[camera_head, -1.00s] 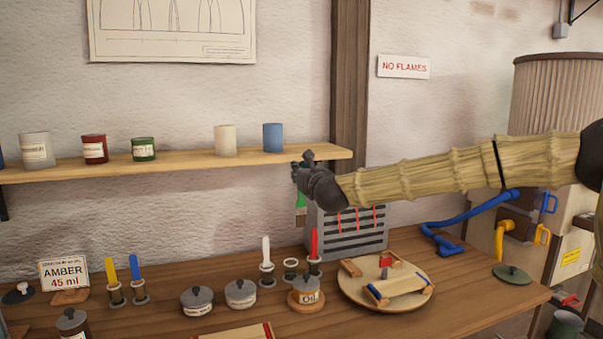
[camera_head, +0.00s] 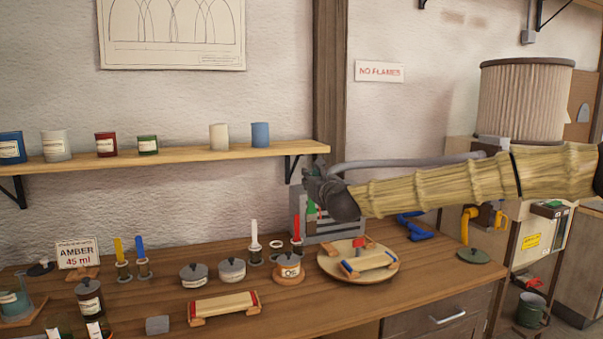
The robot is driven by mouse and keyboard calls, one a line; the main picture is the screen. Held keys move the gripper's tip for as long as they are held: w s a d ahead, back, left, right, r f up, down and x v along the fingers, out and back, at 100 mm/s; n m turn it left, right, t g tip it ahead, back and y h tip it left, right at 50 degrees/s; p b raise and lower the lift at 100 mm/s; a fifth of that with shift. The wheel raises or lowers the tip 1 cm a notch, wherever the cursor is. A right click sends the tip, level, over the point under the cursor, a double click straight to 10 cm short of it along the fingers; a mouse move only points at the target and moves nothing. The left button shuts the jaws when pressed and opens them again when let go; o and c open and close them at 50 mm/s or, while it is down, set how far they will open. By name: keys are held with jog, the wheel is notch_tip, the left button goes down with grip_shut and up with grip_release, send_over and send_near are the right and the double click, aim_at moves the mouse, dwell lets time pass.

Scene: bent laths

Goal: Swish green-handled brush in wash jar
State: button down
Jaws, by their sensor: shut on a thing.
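My gripper (camera_head: 313,190) is in front of the wooden post, above the back of the bench. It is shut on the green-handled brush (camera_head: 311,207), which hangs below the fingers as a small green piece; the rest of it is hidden. An empty ring holder (camera_head: 276,244) stands on the bench between a white-handled brush (camera_head: 254,236) and a red-handled brush (camera_head: 297,230).
Grey-lidded pots (camera_head: 195,276), an oil pot (camera_head: 289,270), and yellow (camera_head: 119,252) and blue (camera_head: 141,256) handles stand on the bench. A round board (camera_head: 330,268) lies below my arm. A grey slatted box (camera_head: 335,228) is behind the gripper. A shelf (camera_head: 180,160) hangs above.

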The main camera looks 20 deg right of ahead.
jog(key=s+a+f, duration=0.4)
jog(key=s+f, duration=0.4)
jog(key=f, duration=0.7)
jog(key=s+a+f, duration=0.4)
jog(key=s+f, duration=0.4)
jog(key=f, duration=0.6)
jog(key=s+a+f, duration=0.4)
jog(key=s+f, duration=0.4)
jog(key=f, duration=0.7)
jog(key=shift+s+f, duration=0.3)
jog(key=shift+s, duration=0.1)
